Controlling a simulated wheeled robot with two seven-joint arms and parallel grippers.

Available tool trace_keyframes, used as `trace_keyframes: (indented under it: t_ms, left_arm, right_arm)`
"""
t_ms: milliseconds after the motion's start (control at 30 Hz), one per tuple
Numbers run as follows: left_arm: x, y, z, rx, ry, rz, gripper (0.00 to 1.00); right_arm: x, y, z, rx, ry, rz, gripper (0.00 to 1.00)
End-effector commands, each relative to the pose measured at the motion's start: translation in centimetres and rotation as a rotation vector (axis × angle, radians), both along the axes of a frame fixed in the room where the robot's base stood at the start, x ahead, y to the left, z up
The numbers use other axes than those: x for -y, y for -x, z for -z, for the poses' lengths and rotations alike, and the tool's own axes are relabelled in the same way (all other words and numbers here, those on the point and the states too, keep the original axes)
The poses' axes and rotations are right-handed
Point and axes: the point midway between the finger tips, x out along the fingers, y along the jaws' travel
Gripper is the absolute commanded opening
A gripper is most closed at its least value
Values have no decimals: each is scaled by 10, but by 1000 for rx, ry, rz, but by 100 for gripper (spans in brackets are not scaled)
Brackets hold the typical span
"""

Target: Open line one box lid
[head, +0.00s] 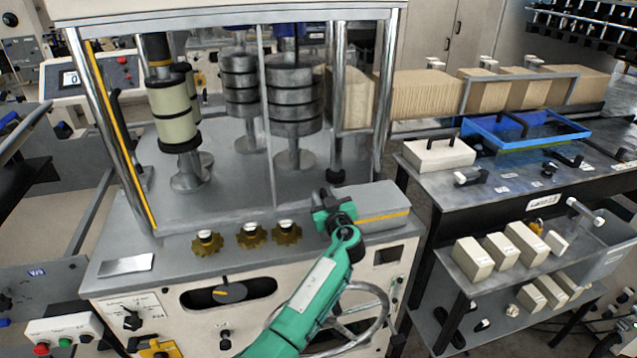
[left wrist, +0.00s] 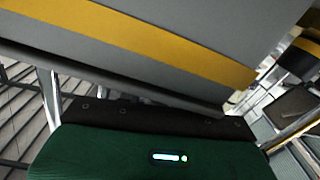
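A low grey box with a yellow stripe (head: 385,200) sits at the right end of the machine's deck. Its lid looks down, though part of its left side is hidden. No label reading line one is legible on it. My left gripper (head: 334,212) is at the box's left front corner, touching or very close; I cannot tell which. In the left wrist view a grey panel with a yellow stripe (left wrist: 150,35) fills the top, just beyond the dark gripper body. The fingertips are hidden there, so their opening is unclear. My right gripper is in neither view.
Left of the box are brass knobs (head: 247,238) and upright rollers (head: 293,100). A handwheel (head: 370,305) is below the box, partly behind my left arm. A chrome post (head: 385,95) rises behind it. To the right, a black table holds a white handled box (head: 440,155) and a blue tray (head: 485,137).

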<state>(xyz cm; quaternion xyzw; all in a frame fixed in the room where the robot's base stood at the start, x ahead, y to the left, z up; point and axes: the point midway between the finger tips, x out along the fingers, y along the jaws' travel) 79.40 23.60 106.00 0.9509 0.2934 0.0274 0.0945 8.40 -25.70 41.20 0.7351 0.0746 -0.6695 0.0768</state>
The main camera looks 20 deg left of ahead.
Motion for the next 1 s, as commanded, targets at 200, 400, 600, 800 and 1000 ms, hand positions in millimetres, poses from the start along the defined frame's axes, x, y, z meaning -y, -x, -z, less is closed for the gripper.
trace_keyframes:
  t_ms: [200,400,600,800,1000]
  left_arm:
    - [3,1,1,-1,1,0,34]
    - [3,1,1,0,0,0,34]
    - [3,1,1,0,0,0,0]
    - [3,1,0,0,0,0,0]
    - [-8,1,-10,-14,-23,0,0]
  right_arm:
    - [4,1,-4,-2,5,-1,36]
    - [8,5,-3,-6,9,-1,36]
    - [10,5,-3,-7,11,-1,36]
    - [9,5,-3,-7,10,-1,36]
    - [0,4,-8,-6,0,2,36]
